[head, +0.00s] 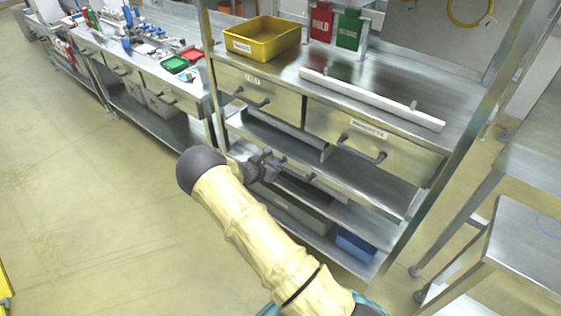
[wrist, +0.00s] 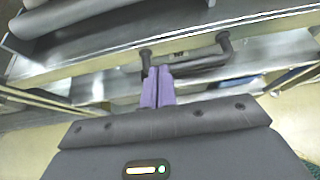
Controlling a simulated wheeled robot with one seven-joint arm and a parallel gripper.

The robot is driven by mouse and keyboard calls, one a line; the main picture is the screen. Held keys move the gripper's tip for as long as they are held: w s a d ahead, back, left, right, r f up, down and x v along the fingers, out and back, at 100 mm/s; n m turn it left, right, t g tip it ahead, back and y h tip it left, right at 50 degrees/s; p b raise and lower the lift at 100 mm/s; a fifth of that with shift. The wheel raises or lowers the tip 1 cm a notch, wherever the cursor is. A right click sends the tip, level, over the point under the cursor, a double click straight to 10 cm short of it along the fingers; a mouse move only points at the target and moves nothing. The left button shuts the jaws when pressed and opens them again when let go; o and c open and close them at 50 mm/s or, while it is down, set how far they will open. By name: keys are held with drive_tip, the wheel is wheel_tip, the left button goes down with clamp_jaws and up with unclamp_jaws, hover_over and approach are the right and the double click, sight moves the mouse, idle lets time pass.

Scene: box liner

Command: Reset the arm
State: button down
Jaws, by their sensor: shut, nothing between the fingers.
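My arm reaches forward from the bottom of the head view, covered in a cream sleeve. My gripper (head: 272,163) is at its far end, in front of the shelves below the workbench drawers, small and partly hidden by my wrist. In the wrist view, its two purple fingers (wrist: 157,88) are together with nothing between them. A dark drawer handle (wrist: 185,65) lies just beyond the fingertips in that view. I cannot tell whether the fingers touch it.
The steel workbench (head: 370,75) carries a yellow bin (head: 263,40) and a long white bar (head: 370,98). Two drawers with dark handles (head: 362,149) are below. A blue bin (head: 356,247) sits on the bottom shelf. A steel table (head: 525,245) stands at right.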

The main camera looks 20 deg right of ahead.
drive_tip(key=shift+v, duration=1.1)
drive_tip(key=shift+a+f, duration=0.1)
drive_tip(key=shift+f, duration=0.05)
drive_tip(key=shift+w, duration=0.1)
